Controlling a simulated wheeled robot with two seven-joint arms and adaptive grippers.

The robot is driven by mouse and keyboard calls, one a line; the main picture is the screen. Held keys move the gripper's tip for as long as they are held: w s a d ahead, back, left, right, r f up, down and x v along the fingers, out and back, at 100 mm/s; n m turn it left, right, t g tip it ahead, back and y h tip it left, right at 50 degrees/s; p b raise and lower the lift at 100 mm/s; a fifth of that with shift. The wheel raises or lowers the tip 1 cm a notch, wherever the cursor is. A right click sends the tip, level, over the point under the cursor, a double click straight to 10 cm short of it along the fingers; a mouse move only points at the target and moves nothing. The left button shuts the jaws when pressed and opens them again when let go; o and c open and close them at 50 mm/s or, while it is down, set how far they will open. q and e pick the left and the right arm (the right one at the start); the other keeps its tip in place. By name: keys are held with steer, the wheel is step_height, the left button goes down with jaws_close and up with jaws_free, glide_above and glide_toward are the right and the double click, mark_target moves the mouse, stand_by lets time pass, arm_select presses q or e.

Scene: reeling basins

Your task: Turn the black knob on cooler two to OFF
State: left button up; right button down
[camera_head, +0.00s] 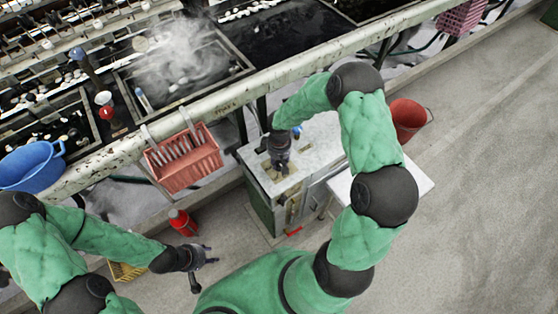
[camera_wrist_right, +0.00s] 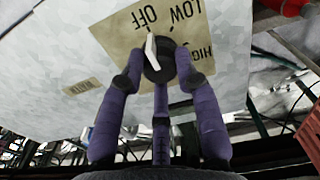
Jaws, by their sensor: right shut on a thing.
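The cooler (camera_head: 322,134) is a pale metal box standing below the basins in the head view; I cannot tell its number. In the right wrist view, its tan dial plate (camera_wrist_right: 120,38) carries the words OFF, LOW and HIGH. The black knob (camera_wrist_right: 166,62) sits on this plate, and its white pointer (camera_wrist_right: 151,47) points toward the OFF word. My right gripper (camera_head: 281,166) is at the knob, with its fingers (camera_wrist_right: 162,80) closed around it. The knob is hidden in the head view. My left gripper (camera_head: 207,262) is open and empty, away from the cooler.
Steaming basins (camera_head: 245,68) lie behind a long pale rail (camera_head: 240,95). A red basket (camera_head: 184,158) hangs at the rail left of the cooler. A red bottle (camera_head: 182,222) stands on the floor. A red bucket (camera_head: 406,117) is to the right. The floor at right is clear.

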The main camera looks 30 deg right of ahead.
mark_target(279, 163)
steer(key=c, duration=0.9)
jaws_free()
steer(key=shift+s+f, duration=0.1)
steer(key=shift+s, duration=0.15)
steer(key=shift+w, duration=0.15)
steer(key=shift+r, duration=0.35)
step_height(279, 163, up, 11)
steer(key=shift+r, duration=0.2)
